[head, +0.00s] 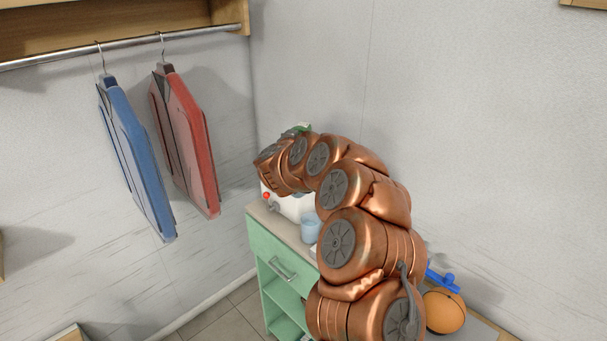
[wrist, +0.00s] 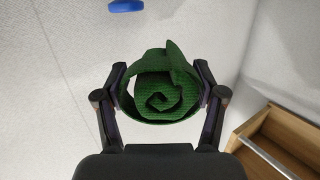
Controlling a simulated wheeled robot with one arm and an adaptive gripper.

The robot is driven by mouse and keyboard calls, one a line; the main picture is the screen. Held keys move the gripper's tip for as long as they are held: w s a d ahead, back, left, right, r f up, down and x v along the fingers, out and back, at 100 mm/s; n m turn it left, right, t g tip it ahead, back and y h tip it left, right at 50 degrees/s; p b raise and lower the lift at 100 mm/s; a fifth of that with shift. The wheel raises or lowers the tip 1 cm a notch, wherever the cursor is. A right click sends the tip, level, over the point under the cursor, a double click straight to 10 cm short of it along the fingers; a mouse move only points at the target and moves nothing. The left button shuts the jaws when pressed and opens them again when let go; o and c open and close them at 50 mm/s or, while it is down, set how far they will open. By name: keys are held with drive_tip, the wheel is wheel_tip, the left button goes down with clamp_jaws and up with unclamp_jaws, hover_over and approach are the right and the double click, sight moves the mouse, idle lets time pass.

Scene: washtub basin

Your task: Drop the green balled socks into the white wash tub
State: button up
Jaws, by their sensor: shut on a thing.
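In the wrist view, my gripper (wrist: 161,76) is shut on the green balled socks (wrist: 158,98). The socks are a dark green knitted roll with a spiral end, and one finger presses each side. In the head view, my arm hides the fingers; a small bit of green, likely the socks (head: 303,127), shows just above the wrist. A white object (head: 290,207) stands on the green cabinet below my wrist, largely hidden by my arm. I cannot tell whether it is the wash tub.
The green cabinet (head: 270,248) also carries a light blue cup (head: 311,229). A small red ball-like thing (head: 266,196) is by the white object. An orange ball (head: 444,311) lies right of my arm. Blue (head: 135,160) and red (head: 187,140) garments hang at left.

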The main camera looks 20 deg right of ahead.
drive_tip(key=shift+w+d+f, duration=0.1)
drive_tip(key=shift+d+f+b, duration=0.2)
drive_tip(key=shift+f+b, duration=0.5)
drive_tip(key=shift+b, duration=0.05)
wheel_tip(320, 180, down, 4)
drive_tip(key=b, duration=0.4)
drive_tip(key=shift+f, duration=0.2)
drive_tip(key=o, duration=1.2)
drive_tip(key=shift+v, duration=6.05)
